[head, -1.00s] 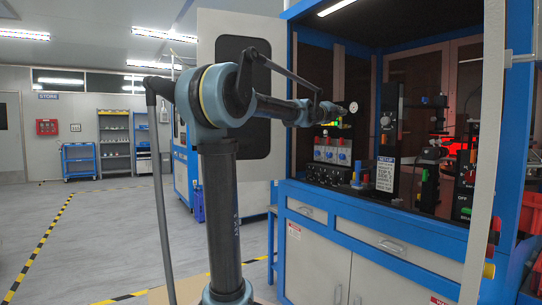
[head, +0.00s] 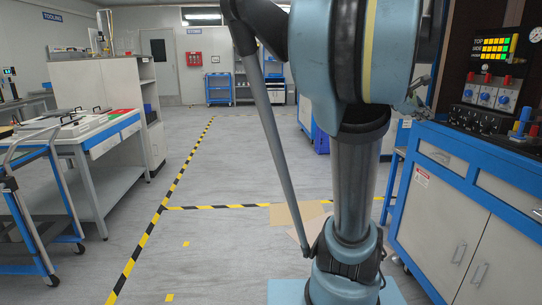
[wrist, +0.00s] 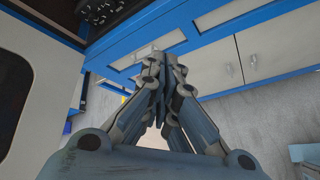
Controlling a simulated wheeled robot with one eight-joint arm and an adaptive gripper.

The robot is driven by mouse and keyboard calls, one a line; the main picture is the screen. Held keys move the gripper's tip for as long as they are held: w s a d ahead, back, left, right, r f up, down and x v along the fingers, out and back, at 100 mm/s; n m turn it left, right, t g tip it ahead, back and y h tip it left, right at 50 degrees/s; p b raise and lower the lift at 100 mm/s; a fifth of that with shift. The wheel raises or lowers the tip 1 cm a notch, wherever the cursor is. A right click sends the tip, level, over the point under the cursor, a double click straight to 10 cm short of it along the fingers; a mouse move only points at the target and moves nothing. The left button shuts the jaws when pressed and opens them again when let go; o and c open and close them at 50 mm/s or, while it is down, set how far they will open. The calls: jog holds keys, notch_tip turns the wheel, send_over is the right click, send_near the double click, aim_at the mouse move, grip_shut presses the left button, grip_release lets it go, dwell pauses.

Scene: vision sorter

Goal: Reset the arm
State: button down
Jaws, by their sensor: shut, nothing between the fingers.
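My gripper (wrist: 163,65) shows in the wrist view, its fingers closed together with nothing between them. Beyond the fingertips is the blue and grey front of the sorter cabinet (wrist: 213,55). In the head view my arm stands upright in front of me, with its upper joint large at the top.
The sorter cabinet (head: 447,220) stands at the right, with a control panel (head: 498,90) on top. A blue and white workbench (head: 93,147) and a blue cart (head: 33,215) stand at the left. The floor (head: 225,165) between them is open, marked with yellow-black tape.

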jog(key=s+a+f+m+y, duration=0.4)
jog(key=s+a+f, duration=0.1)
jog(key=a+f, duration=0.5)
jog(key=s+a+f+m+g+y, duration=0.1)
jog(key=s+a+f+m+y, duration=0.2)
jog(key=s+a+f, duration=0.3)
jog(key=s+a+f+m+g+y, duration=0.1)
jog(key=s+a+f+m+y, duration=0.3)
jog(key=a+f, duration=1)
jog(key=s+a, duration=0.1)
jog(key=a, duration=0.2)
jog(key=shift+s+f+m+y, duration=0.3)
jog(key=shift+s+f, duration=0.05)
jog(key=shift+a, duration=0.1)
